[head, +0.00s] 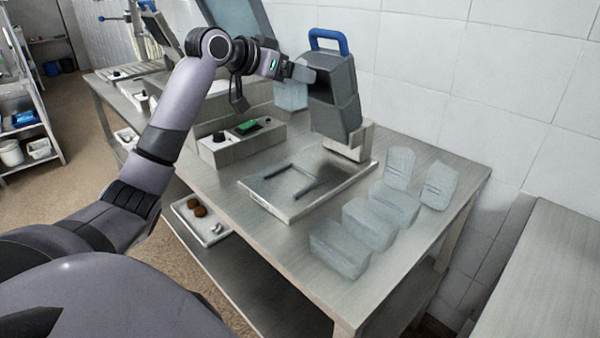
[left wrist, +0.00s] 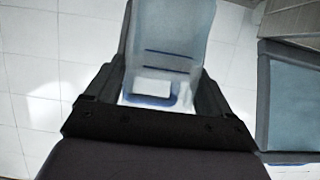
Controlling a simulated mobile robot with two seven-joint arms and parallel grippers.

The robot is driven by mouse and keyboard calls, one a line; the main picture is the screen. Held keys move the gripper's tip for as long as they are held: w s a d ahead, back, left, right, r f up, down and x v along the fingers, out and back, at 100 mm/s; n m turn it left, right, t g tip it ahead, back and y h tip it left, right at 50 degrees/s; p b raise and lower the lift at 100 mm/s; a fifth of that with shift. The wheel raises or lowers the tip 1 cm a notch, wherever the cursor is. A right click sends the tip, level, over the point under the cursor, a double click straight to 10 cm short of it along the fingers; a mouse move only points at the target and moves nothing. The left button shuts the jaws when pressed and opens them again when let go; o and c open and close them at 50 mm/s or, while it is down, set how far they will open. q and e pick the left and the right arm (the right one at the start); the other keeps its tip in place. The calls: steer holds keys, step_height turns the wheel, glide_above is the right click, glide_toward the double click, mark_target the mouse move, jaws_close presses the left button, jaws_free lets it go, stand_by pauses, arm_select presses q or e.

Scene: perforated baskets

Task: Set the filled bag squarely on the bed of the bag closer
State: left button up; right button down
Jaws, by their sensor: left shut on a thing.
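My left gripper (head: 298,72) is raised beside the head of the bag closer and is shut on a pale blue translucent bag (head: 291,97). The bag hangs below it, behind and left of the closer's head, which partly hides it. In the left wrist view the bag (left wrist: 172,32) stands between the two fingers (left wrist: 165,85), with dark lines across it. The bag closer (head: 335,100) is a grey head with a blue handle. Its flat bed (head: 270,203), with dark bars, lies empty on the table, apart from the bag. My right gripper is out of view.
Several similar pale bags (head: 338,250) stand or lean on the table (head: 285,245) right of the bed. A white tray (head: 200,222) sits on the lower shelf.

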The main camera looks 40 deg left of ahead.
arm_select(q)
step_height(320, 180, down, 20)
steer(key=shift+s+r, duration=0.1)
stand_by(0.4)
steer(key=o, duration=1.1)
steer(key=shift+s, duration=0.25)
steer(key=d+b+v, duration=0.1)
steer(key=v, duration=1)
steer(key=shift+s+a+r, duration=0.2)
steer(key=shift+s+a, duration=0.05)
steer(key=shift+a, duration=0.2)
